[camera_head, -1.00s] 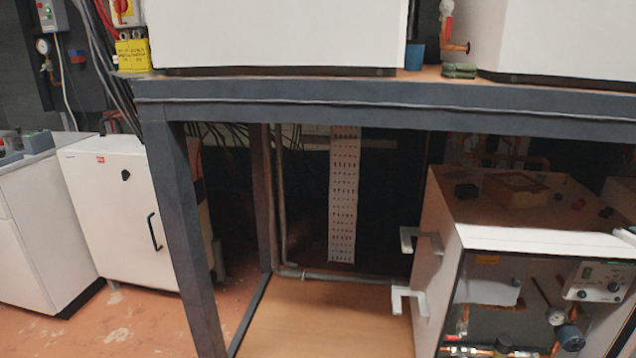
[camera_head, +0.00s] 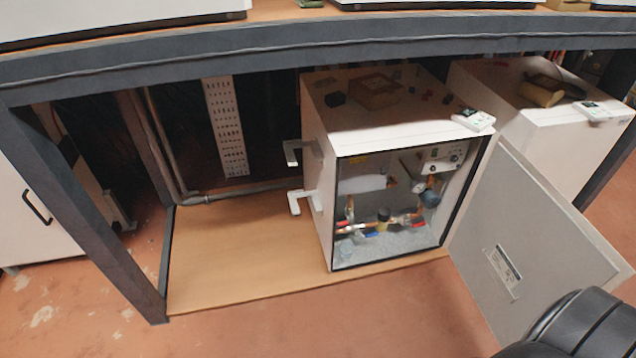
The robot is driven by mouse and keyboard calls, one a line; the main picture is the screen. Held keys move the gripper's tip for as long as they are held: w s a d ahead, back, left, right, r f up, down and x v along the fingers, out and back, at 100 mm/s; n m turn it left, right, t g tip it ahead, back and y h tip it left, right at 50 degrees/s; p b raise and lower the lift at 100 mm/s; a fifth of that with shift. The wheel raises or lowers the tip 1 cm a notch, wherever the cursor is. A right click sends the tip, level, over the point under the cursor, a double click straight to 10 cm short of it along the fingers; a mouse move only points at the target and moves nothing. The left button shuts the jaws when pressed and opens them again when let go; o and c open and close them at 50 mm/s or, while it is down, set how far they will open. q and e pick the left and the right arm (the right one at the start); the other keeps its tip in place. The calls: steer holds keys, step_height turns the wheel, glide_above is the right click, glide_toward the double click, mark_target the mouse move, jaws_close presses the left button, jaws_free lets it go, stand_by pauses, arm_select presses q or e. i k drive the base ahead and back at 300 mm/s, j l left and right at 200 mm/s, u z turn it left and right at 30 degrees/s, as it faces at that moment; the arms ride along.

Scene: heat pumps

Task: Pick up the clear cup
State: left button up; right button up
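A small, clear, pale-blue item that looks like the cup (camera_head: 346,251) sits on the floor of the open white cabinet, in its front left corner below the pipes. It is small and faint, so its details are hard to tell. The cabinet (camera_head: 322,225) stands on the wooden lower shelf, and its grey door (camera_head: 535,225) is swung open to the right. Neither gripper shows in the head view. A black rounded link, which looks like part of my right arm, is at the bottom right, in front of the door's lower edge.
Copper pipes with valves (camera_head: 385,222) and a gauge (camera_head: 430,198) fill the cabinet above the cup. The dark table beam (camera_head: 300,60) runs overhead, with a leg (camera_head: 100,225) at left. The wooden shelf (camera_head: 225,240) left of the cabinet is clear.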

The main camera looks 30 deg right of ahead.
mark_target(346, 248)
steer(key=z, duration=1.1)
